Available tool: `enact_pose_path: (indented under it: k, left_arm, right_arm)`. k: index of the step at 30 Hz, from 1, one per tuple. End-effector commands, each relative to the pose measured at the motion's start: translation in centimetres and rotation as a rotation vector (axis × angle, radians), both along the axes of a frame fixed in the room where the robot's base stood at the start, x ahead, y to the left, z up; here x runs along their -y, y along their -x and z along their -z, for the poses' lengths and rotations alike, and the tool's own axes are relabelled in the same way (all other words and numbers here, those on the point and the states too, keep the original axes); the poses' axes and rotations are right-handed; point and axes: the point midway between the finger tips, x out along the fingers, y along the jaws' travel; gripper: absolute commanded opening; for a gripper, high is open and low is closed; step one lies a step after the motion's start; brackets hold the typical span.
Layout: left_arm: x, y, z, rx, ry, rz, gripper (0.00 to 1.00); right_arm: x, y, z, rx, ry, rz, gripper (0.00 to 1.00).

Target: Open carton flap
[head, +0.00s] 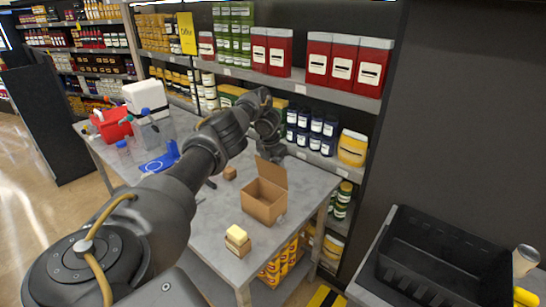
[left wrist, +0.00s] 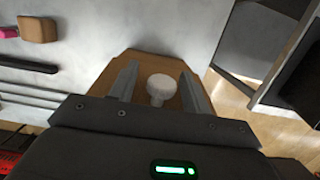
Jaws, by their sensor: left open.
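The small brown carton (head: 262,202) stands on the grey table. One flap (head: 272,173) stands up at its far side, and the top looks open. My left gripper (head: 271,148) is above and behind that flap, with its fingers partly hidden by the arm. In the left wrist view the gripper (left wrist: 162,85) is open, with its two fingers spread over brown cardboard (left wrist: 150,62). A white round-headed piece (left wrist: 160,86) shows between the fingers; I cannot tell whether it lies inside the carton. My right gripper is not in view.
A yellow-topped box (head: 237,240) stands near the table's front edge. A small brown block (head: 230,173) lies left of the carton. A red container (head: 112,123) and blue tray (head: 160,160) are farther left. Stocked shelves (head: 340,98) rise behind. A black crate (head: 440,255) is at right.

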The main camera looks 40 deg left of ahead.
Motion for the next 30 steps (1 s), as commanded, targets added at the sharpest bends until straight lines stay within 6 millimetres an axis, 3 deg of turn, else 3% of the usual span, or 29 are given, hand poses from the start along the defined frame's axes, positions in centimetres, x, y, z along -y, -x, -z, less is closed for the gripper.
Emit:
enact_pose_path:
  k: [3,8,10,21,30]
  left_arm:
    - [0.0,0.3,-2.4,0.004,-0.002,0.004,0.48]
    - [0.0,0.8,-5.7,-0.001,-0.004,0.003,0.48]
    - [0.0,0.8,-5.8,0.004,-0.006,0.005,0.48]
    - [0.1,1.5,-9.2,0.002,-0.003,0.003,0.48]
    - [0.2,1.7,-9.8,-0.002,0.001,0.000,0.48]
  right_arm:
    - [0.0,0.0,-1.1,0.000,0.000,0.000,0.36]
    - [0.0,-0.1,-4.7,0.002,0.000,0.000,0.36]
    - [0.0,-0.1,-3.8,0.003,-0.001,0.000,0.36]
    - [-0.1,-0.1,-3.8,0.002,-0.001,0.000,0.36]
    - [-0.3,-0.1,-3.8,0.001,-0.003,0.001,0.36]
